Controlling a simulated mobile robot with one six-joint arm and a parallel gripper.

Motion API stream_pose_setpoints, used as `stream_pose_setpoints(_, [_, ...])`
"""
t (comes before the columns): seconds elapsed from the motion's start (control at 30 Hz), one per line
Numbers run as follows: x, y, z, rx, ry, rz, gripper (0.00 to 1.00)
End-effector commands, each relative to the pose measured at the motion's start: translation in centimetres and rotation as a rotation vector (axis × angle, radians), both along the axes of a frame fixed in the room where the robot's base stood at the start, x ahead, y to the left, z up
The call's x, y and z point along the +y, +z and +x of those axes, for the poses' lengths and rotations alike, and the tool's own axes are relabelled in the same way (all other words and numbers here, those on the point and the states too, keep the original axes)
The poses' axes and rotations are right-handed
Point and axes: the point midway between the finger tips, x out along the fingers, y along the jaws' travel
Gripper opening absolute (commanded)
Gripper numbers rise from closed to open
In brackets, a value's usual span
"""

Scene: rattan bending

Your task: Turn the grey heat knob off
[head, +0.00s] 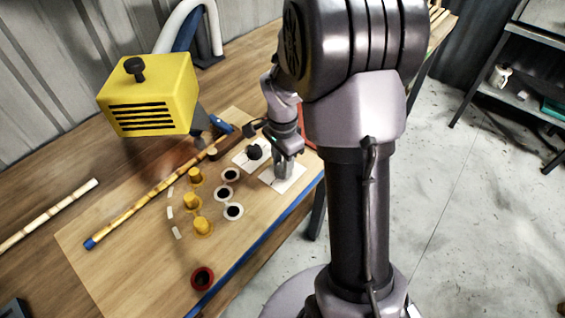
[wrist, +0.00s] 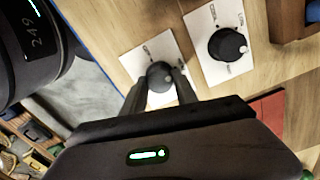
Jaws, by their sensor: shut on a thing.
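The grey heat knob (wrist: 159,72) sits on a white plate (wrist: 130,62) in the wrist view. My gripper (wrist: 160,84) is shut on the knob, with one finger on each side of it. In the head view my gripper (head: 284,172) points down over the same white plate (head: 294,183), and the grey knob is hidden there by my fingers. The knob's pointer mark and the plate's lettering are too small or covered to read.
A black knob (head: 254,152) on its own white plate stands close beside; it also shows in the wrist view (wrist: 225,44). Yellow pegs (head: 191,202), a cane (head: 155,190) and a yellow heater box (head: 150,95) are to the left. The floor at right is clear.

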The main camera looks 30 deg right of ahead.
Motion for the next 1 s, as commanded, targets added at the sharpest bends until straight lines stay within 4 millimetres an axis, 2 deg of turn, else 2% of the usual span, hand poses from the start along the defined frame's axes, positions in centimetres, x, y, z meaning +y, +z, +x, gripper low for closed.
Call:
stream_pose_setpoints(0.27, [0.01,0.17,0.01,0.0,0.12,0.0,0.0])
stream_pose_setpoints(1.0, [0.01,0.21,-0.01,0.001,0.808,0.001,0.0])
